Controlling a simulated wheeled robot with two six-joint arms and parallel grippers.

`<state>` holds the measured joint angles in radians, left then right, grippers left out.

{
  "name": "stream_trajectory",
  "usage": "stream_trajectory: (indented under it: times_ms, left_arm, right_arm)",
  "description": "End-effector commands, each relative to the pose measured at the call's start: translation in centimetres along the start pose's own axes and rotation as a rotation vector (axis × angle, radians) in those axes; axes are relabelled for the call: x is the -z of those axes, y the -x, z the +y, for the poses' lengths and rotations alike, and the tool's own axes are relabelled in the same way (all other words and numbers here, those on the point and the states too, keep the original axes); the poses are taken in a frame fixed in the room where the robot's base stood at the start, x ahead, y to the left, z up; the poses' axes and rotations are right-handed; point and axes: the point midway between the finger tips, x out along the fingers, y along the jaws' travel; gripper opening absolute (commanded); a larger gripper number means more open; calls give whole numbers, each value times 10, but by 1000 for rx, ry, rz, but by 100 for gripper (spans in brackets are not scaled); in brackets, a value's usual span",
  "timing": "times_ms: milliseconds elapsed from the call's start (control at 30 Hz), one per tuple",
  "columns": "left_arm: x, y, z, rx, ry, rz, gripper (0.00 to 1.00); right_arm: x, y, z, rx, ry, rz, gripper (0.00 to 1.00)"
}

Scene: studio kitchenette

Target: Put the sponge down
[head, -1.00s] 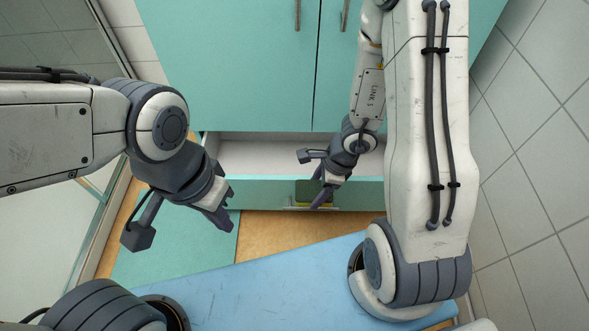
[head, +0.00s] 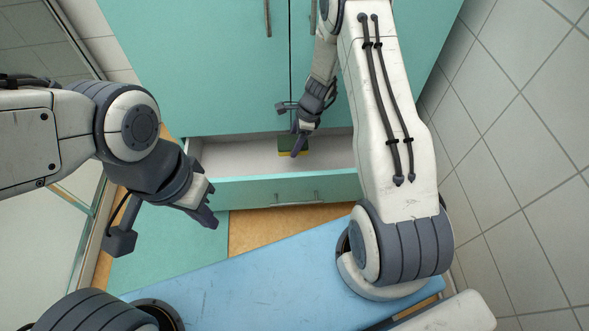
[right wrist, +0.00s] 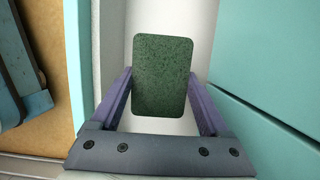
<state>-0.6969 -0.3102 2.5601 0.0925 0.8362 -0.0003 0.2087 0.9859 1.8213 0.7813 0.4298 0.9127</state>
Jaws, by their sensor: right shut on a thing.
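The sponge (head: 302,153), green on top with a yellow underside, is over the inside of the open drawer (head: 240,157) in the head view. My right gripper (head: 298,147) is shut on it. In the right wrist view the sponge (right wrist: 162,72) sits between the two purple fingers, green face toward the camera, with the pale drawer floor (right wrist: 180,126) beyond it. I cannot tell whether the sponge touches the drawer floor. My left gripper (head: 208,208) hangs left of the drawer front, away from the sponge; its finger gap is unclear.
Teal cabinet doors (head: 200,70) rise behind the drawer. The drawer front with its handle (head: 298,200) juts out toward me. A tiled wall (head: 510,150) is close on the right. The drawer interior left of the sponge is bare.

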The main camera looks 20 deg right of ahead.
Motion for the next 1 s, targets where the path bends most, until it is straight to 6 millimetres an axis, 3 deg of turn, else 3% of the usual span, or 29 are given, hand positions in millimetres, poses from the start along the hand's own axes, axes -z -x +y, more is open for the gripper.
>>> stream_trajectory:
  times_ms: [33, 200, 400, 667, 867, 1000]
  left_arm:
    - [-1, -16, -1, 0, 0, -1, 0]
    - [-2, -44, -3, 0, 0, -1, 0]
    - [-4, -69, -5, 0, 0, 0, 0]
    - [-4, -79, -6, 0, 0, 0, 0]
    - [-5, -100, -7, 0, 0, 0, 0]
    - [-5, -100, -7, 0, 0, 0, 0]
  right_arm:
    - [6, -20, 0, -1, 1, 0, 28]
    - [19, -62, 0, 0, 0, 0, 28]
    - [30, -101, 0, 1, 1, 0, 28]
    - [35, -116, 0, 2, 1, 0, 28]
    - [44, -146, 0, 1, 2, 0, 28]
    - [45, -146, -1, 2, 2, 0, 28]
